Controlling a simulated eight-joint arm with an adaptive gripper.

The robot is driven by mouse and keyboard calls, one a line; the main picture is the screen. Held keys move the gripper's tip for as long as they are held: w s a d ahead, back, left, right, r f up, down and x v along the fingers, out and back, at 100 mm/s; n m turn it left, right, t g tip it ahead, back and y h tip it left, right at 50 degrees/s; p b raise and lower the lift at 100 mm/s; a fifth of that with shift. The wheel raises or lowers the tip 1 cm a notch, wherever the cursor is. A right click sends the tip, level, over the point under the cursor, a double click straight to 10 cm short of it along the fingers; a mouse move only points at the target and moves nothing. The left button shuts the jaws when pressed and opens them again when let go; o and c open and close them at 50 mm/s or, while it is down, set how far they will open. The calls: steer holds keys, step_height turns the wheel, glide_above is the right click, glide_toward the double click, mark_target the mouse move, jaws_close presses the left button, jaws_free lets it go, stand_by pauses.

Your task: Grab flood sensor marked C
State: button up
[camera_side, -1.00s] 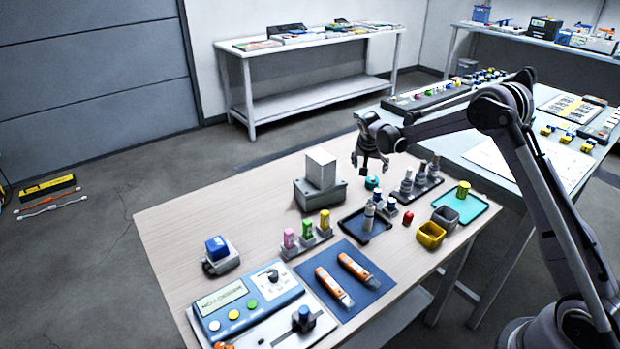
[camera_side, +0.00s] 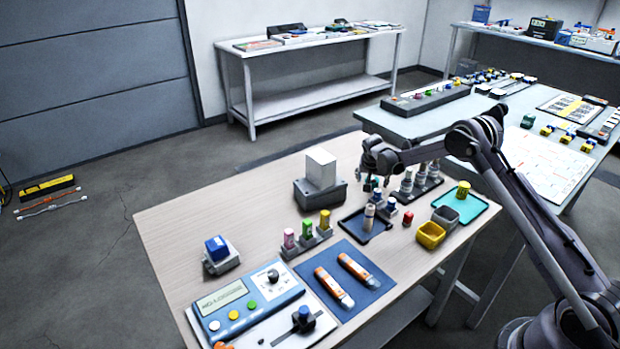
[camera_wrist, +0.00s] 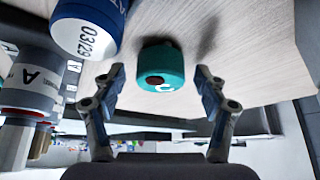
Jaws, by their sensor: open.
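A small teal round sensor (camera_wrist: 160,62) stands on the wood table in the wrist view, with a dark round spot and a partly seen white mark that may be a C. My gripper (camera_wrist: 160,78) is open, its two fingers on either side of the teal sensor in the picture; I cannot tell whether they touch it. In the side view my gripper (camera_side: 373,184) is low over the table and mostly hides the teal sensor.
In the side view, a black rack of grey cylinders (camera_side: 416,182), a dark tray (camera_side: 366,226) and a white block (camera_side: 320,168) are nearby.

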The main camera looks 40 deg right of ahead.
steer(key=shift+f, duration=0.1)
steer(key=shift+c, duration=0.3)
steer(key=c, duration=1.2)
